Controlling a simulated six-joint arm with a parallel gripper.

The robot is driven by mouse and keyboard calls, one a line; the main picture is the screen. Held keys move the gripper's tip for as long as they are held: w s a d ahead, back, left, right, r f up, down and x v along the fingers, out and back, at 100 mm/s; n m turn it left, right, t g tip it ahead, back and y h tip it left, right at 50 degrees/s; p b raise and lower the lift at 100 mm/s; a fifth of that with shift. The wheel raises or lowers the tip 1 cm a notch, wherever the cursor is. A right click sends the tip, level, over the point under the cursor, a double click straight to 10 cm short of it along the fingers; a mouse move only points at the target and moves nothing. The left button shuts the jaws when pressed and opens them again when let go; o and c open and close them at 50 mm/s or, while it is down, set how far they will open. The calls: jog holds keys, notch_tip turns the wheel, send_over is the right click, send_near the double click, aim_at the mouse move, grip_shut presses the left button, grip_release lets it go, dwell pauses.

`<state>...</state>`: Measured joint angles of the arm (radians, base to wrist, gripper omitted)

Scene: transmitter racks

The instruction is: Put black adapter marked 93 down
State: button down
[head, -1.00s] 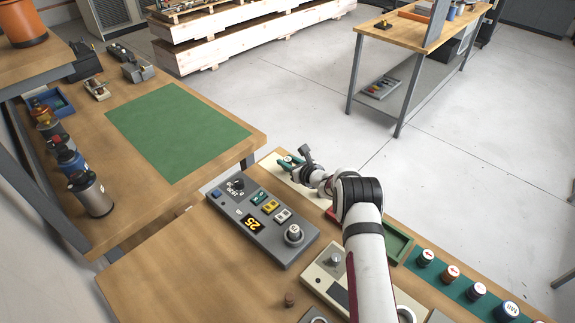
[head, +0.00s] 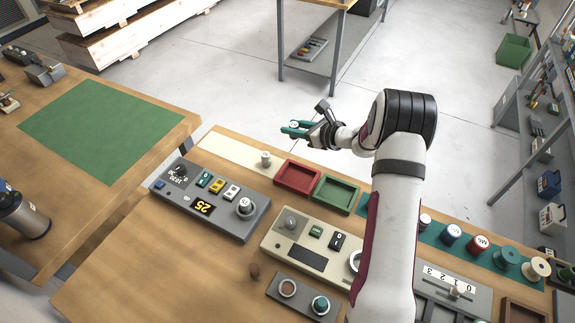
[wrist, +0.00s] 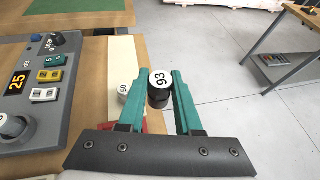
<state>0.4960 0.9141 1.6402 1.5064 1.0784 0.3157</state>
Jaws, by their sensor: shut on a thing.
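The black adapter marked 93 (wrist: 159,80) has a white top and sits between the green fingers of my gripper (wrist: 160,92), in the wrist view. My gripper (head: 293,127) is shut on it; in the head view it is near the back edge of the workbench, and the adapter's white top (head: 294,124) shows small. The adapter appears upright and raised, with floor behind it. A cream strip (head: 232,148) lies along the bench's back edge. A white-topped piece marked 50 (wrist: 124,88) stands on it, left of my gripper; it also shows in the head view (head: 265,158).
A red tray (head: 299,177) and a green tray (head: 336,194) lie right of the strip. A grey control panel (head: 213,205) and a cream panel (head: 307,248) stand in front. Several capped pieces stand on a teal strip (head: 438,232) at right. Much of the cream strip is bare.

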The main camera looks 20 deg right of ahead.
jog(key=s+d, duration=0.4)
jog(key=s, duration=0.3)
jog(key=s+d, duration=0.3)
jog(key=s, duration=0.4)
send_over(297, 180)
jog(key=f, duration=0.5)
jog(key=shift+s+d+f, duration=0.25)
jog(key=shift+d, duration=0.05)
jog(key=f, duration=0.4)
jog(key=shift+w+a, duration=0.25)
jog(key=shift+w, duration=0.05)
jog(key=shift+f, duration=0.25)
